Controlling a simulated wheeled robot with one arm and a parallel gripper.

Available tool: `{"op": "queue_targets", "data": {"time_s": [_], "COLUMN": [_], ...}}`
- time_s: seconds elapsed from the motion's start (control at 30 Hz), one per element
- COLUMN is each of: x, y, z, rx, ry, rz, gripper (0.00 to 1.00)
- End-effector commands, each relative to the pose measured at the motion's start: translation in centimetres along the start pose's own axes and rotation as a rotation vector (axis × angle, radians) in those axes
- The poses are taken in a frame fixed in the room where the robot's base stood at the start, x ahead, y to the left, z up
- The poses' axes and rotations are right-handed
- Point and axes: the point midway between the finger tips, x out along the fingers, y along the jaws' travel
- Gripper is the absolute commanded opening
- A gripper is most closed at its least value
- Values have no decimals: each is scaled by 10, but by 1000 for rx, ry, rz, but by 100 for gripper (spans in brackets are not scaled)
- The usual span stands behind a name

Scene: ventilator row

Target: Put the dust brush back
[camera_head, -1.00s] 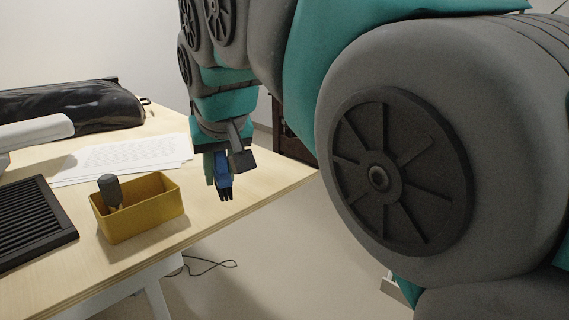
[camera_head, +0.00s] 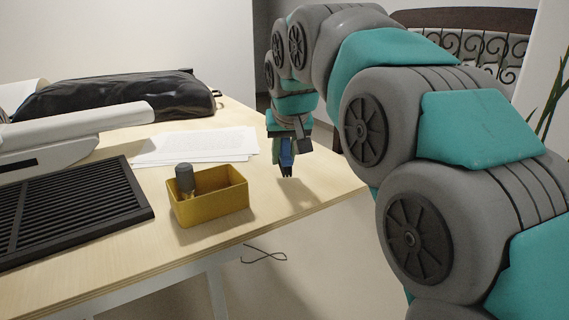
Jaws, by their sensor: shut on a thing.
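My gripper (camera_head: 286,160) points down over the right part of the table, to the right of the yellow box. It is shut on a small blue thing with dark bristle-like ends, which looks like the dust brush (camera_head: 287,163). The brush hangs upright, its dark end lowest; I cannot tell whether it touches the table. The open yellow box (camera_head: 212,209) stands near the table's front edge. A grey-handled tool (camera_head: 185,179) stands in its left end.
A black slatted grille (camera_head: 75,213) lies on the left of the table (camera_head: 160,245). White papers (camera_head: 195,146) lie behind the box. A white device (camera_head: 60,138) and a black bag (camera_head: 120,98) are farther back. A cable (camera_head: 264,256) lies on the floor.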

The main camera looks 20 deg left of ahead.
Motion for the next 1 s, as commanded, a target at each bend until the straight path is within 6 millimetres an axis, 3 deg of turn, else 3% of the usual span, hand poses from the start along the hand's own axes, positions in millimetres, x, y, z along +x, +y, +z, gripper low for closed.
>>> {"op": "queue_targets", "data": {"time_s": [0.2,0.57,0.6,0.87,1.0], "x": [18,22,23,22,22], "y": [0,0,0,0,0], "z": [12,14,14,14,14], "rx": [-1,0,0,-1,-1], "ry": [-4,-4,-4,-4,-4], "rz": [0,1,0,0,0], "gripper": [0,0,30,59,59]}}
